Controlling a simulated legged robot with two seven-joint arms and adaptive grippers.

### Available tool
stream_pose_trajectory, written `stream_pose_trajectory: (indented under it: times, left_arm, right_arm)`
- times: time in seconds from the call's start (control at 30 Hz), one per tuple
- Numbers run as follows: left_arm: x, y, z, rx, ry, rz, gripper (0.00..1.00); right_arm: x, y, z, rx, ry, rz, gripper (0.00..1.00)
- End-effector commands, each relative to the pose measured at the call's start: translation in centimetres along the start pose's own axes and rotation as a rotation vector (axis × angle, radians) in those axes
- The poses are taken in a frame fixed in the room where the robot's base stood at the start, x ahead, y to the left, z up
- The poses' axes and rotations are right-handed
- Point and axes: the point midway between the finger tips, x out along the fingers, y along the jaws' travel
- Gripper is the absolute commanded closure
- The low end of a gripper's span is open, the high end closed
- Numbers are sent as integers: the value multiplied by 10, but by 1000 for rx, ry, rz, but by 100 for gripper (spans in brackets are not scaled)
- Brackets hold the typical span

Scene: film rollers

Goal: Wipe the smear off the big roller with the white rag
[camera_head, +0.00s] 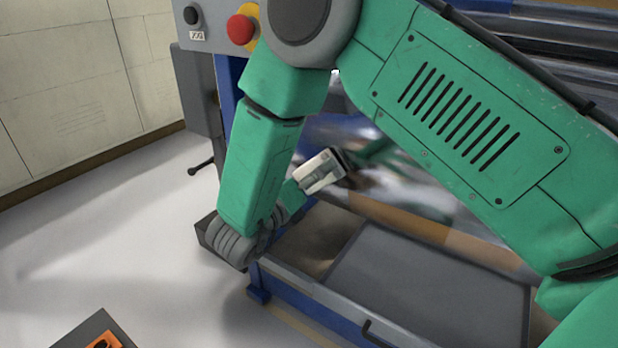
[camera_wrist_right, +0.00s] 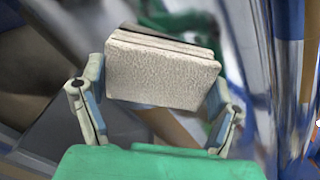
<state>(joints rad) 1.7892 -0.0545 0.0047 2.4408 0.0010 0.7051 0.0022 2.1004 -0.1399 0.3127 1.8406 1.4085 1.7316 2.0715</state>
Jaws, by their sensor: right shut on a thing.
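A folded whitish rag (camera_head: 320,171) is held in my right gripper (camera_head: 305,186), left of the shiny surface. In the right wrist view the rag (camera_wrist_right: 163,72) is a thick, layered pad between the two fingers of the gripper (camera_wrist_right: 158,88). The big roller (camera_head: 415,192) seems to be the broad, mirror-like surface behind my arm, with blurred green and white reflections. My forearm and upper arm hide much of it. I cannot make out the smear for certain, nor whether the rag touches the roller. My left gripper is not in view.
Thinner metal rollers (camera_head: 550,45) run across the upper right. A control box with a red stop button (camera_head: 240,29) stands at upper left. A grey tray (camera_head: 425,285) sits in the blue frame below. The floor at left is mostly clear, with a dark box (camera_head: 90,335) at the bottom.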

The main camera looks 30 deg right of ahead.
Motion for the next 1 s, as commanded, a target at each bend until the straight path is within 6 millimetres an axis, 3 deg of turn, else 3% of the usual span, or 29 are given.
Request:
stream_pose_trajectory:
  times: [0.4,1.0]
  left_arm:
    - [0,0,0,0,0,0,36]
    - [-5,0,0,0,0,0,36]
  right_arm:
    - [6,-2,-2,-1,1,-1,40]
    - [6,-28,-28,-1,0,-1,40]
